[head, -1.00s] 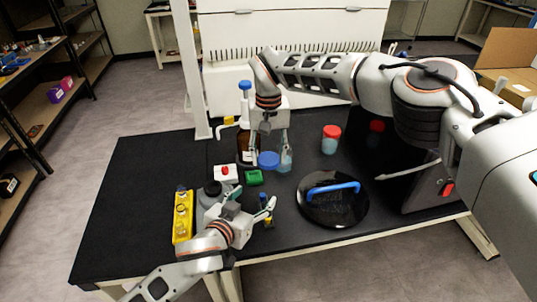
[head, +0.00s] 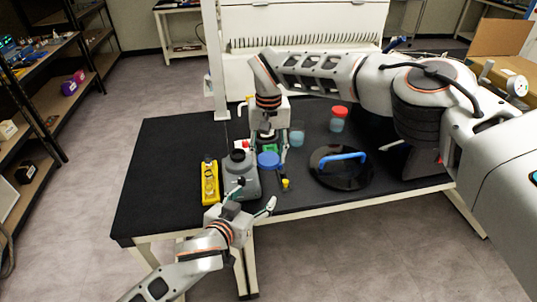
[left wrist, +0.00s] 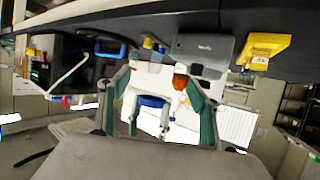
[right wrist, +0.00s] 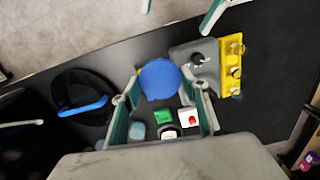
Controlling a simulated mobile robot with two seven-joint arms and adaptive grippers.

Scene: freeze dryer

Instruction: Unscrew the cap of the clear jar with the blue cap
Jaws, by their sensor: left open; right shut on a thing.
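The blue cap (head: 268,160) shows as a round disc from above, and it also shows in the right wrist view (right wrist: 160,78). My right gripper (head: 267,150) is shut on it, one finger on each side. The jar body under the cap is hidden, so I cannot tell whether the cap is on it. My left gripper (head: 256,194) is open and empty, nearer the front edge and below the cap in the head view. Its fingertips also show at the top of the right wrist view (right wrist: 181,10).
A light-blue vessel (head: 297,134), a red-capped jar (head: 338,118) and a black lid with a blue handle (head: 342,169) are to the right. A small yellow-topped item (head: 286,184) is near the front edge.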

